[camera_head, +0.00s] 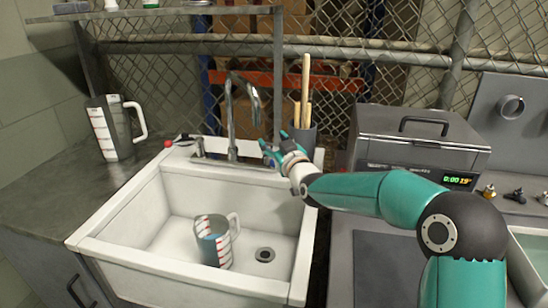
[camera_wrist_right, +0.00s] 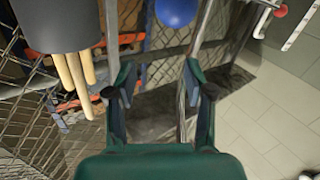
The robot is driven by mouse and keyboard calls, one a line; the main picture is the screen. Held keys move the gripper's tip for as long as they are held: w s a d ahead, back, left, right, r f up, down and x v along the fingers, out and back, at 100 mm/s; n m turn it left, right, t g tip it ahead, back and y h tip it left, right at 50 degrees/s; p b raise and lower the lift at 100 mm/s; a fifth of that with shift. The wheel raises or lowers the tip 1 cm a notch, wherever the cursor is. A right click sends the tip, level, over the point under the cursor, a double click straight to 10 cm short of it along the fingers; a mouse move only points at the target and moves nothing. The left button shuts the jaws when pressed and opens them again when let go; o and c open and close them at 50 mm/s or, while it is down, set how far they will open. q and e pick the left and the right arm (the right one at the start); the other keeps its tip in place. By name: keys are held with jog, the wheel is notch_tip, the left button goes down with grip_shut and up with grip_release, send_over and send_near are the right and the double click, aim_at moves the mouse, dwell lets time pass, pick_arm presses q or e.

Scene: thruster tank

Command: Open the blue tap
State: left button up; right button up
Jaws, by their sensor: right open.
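The blue tap shows as a round blue knob (camera_wrist_right: 175,12) at the top of the right wrist view, just beyond my fingers and not between them. In the head view it is mostly hidden by my right gripper (camera_head: 273,145), which is at the back right corner of the sink, right of the curved faucet (camera_head: 232,110). In the wrist view my right gripper (camera_wrist_right: 158,95) has its two fingers apart with nothing held. A red knob (camera_head: 167,143) sits left of the faucet and also shows in the wrist view (camera_wrist_right: 281,11). My left gripper is not in view.
A measuring jug (camera_head: 211,245) stands in the white sink (camera_head: 125,208). Another jug (camera_head: 108,130) is on the left counter. A dark holder with wooden handles (camera_head: 306,85) stands close behind my gripper. A grey machine (camera_head: 415,140) is at right.

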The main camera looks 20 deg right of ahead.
jog(key=shift+r, duration=1.75)
jog(key=shift+c, duration=0.3)
